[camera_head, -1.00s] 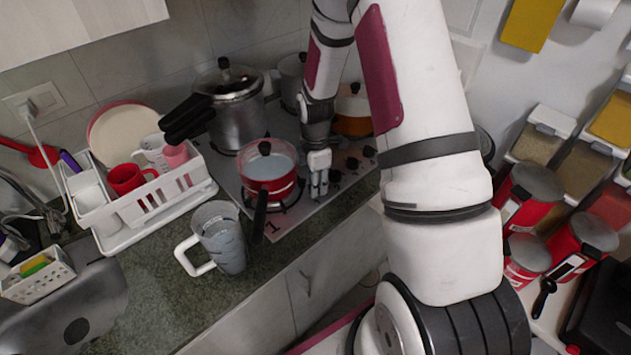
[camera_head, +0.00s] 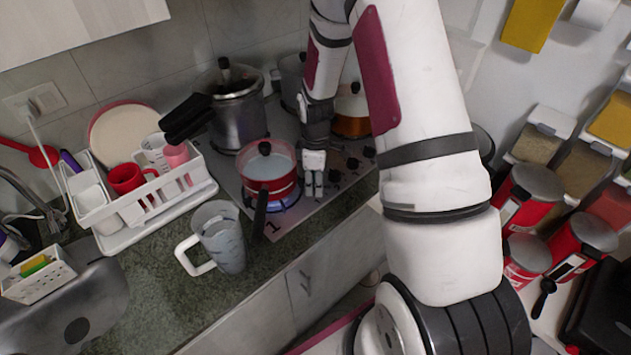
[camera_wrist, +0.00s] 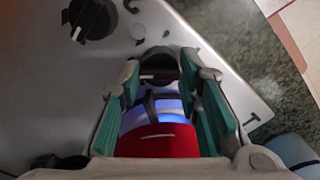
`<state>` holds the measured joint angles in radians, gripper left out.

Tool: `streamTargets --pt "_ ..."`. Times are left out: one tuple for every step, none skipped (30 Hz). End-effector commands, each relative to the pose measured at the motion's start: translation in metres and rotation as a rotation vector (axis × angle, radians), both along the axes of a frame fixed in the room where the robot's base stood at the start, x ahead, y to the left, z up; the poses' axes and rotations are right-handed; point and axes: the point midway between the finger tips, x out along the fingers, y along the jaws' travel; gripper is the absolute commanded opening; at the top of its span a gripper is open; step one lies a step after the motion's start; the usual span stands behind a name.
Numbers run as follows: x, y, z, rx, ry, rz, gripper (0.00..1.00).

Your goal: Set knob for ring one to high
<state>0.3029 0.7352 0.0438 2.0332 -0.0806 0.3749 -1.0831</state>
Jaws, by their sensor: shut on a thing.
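The stove (camera_head: 296,222) has a label "1" at its front left corner. A red pot (camera_head: 267,172) with a long black handle sits on the burner by that label. A blue flame (camera_head: 285,199) glows under it and also shows in the wrist view (camera_wrist: 168,107). My gripper (camera_head: 313,186) points down at the knob row, just right of the pot. In the wrist view, my gripper (camera_wrist: 162,80) has its fingers on either side of a black knob (camera_wrist: 158,63) with a pale mark, and is shut on it. In the head view the gripper hides this knob.
Another black knob (camera_wrist: 90,18) lies beside the held one. A large steel pot (camera_head: 238,115) and an orange pot (camera_head: 352,125) stand behind. A mug (camera_head: 218,238) and a white dish rack (camera_head: 130,225) stand left on the counter.

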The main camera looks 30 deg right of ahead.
Motion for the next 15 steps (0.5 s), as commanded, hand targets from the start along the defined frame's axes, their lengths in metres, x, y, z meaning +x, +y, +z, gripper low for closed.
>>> streamTargets --pt "0.0002 -0.0001 0.0001 0.0 0.0 0.001 0.03" --pt "0.0002 -0.0001 0.0001 0.0 0.0 0.001 0.03" --pt "0.0002 -0.0001 0.0001 0.0 0.0 0.001 0.03" --pt "0.0002 -0.0001 0.0001 0.0 0.0 0.001 0.03" --pt "0.0002 -0.0001 0.0001 0.0 0.0 0.001 0.38" --pt "0.0002 -0.0001 0.0001 0.0 0.0 0.002 0.47" --pt "0.0002 -0.0001 0.0001 0.0 0.0 0.002 0.52" --pt "0.0002 -0.0001 0.0001 0.0 0.0 0.002 0.52" --pt "0.0001 -0.0001 0.0001 0.0 0.0 0.002 0.52" --pt "0.0001 -0.0001 0.0001 0.0 0.0 0.002 0.52" --pt "0.0001 -0.0001 0.0001 0.0 0.0 0.002 0.52" --pt "0.0001 -0.0001 0.0001 0.0 0.0 0.002 0.52" --pt "0.0001 -0.0001 0.0001 0.0 0.0 0.002 0.52" --pt "0.0001 -0.0001 0.0001 0.0 0.0 0.002 0.52" --pt "0.0002 -0.0001 0.0003 0.0 0.0 0.003 0.52"
